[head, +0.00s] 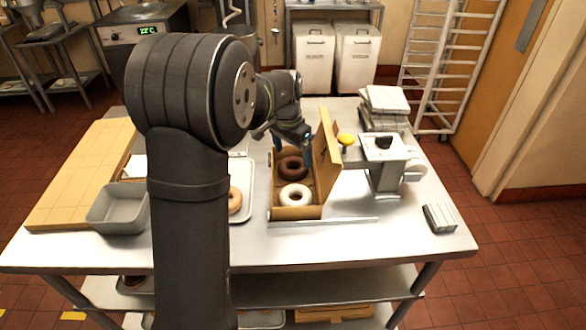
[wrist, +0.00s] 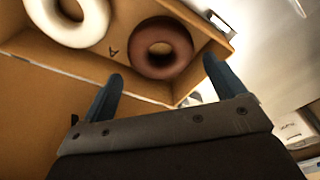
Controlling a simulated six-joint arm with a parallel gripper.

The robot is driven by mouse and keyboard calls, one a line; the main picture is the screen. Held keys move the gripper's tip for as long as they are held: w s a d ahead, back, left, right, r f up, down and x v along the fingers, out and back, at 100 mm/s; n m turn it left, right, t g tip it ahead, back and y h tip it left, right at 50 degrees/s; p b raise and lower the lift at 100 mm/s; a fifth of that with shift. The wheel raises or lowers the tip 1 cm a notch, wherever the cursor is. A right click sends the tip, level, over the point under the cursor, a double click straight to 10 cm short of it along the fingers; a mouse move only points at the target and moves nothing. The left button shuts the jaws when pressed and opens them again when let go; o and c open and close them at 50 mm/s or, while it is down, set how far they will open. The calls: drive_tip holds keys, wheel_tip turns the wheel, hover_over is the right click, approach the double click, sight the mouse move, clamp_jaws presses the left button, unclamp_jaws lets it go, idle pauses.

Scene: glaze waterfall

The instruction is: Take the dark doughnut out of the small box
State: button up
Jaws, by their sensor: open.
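The dark doughnut (head: 292,167) lies in the small cardboard box (head: 296,213), behind a white-glazed doughnut (head: 295,195). The box lid stands up along its right side. In the wrist view the dark doughnut (wrist: 163,48) is just ahead of my fingertips, and the white doughnut (wrist: 75,18) is at upper left. My gripper (wrist: 158,72) is open, its two blue fingers apart with nothing between them. In the head view my gripper (head: 308,150) is over the far end of the box, partly hidden by my arm and the lid.
A tray (head: 247,208) with a plain doughnut (head: 235,200) lies left of the box, partly behind my arm. A grey bin (head: 118,208) stands further left. A white stand device (head: 385,165) and stacked white boxes (head: 385,103) are at right. The front right table is mostly clear.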

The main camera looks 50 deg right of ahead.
sight(293, 163)
wheel_tip(293, 163, down, 5)
drive_tip(key=shift+w+d+r, duration=0.1)
drive_tip(key=shift+d, duration=0.05)
drive_tip(key=c, duration=0.6)
